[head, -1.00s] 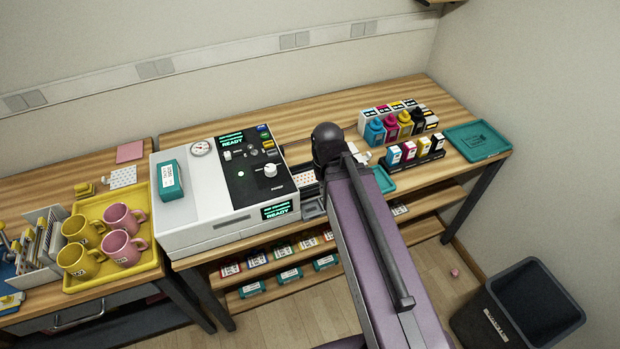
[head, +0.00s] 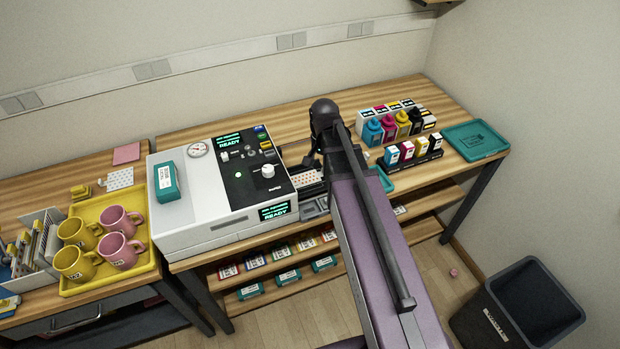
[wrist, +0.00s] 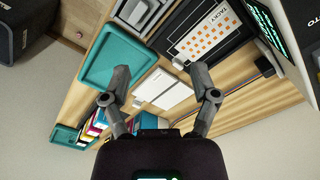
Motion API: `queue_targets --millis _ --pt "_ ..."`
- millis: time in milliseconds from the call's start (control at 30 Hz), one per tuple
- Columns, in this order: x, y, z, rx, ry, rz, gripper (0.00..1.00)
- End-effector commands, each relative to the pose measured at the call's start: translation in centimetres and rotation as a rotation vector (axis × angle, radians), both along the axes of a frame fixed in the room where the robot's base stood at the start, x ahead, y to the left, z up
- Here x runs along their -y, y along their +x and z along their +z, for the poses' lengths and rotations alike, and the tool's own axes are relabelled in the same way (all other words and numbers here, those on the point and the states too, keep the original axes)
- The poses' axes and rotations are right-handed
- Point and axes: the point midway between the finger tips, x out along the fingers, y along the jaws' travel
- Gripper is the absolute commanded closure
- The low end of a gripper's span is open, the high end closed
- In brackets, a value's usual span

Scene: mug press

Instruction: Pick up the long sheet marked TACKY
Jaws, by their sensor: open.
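The long sheet marked TACKY (wrist: 207,37) is white with orange squares and lies on a black surface in the upper part of the wrist view. Part of a dotted sheet, likely the same one, shows in the head view (head: 305,179), just right of the white press; my arm hides the rest. My gripper (wrist: 162,82) is open and empty, its fingers apart. In the wrist view the right fingertip appears near the sheet's lower edge; I cannot tell whether it touches. In the head view my arm mostly hides the gripper.
White cards (wrist: 165,90) lie between the fingers in the wrist view. A teal tray (wrist: 103,75) is to their left. The white press (head: 205,225) stands left of my arm. Ink bottles (head: 388,128) and cartridges (head: 413,150) stand to its right. The bench behind is clear.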

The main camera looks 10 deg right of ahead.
Motion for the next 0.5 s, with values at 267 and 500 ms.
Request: queue_targets --millis 267,500 --pt "2.0 6.9 -0.5 0.000 0.000 -0.417 0.23" --pt "3.2 10.4 -0.7 0.000 0.000 -0.678 0.23"
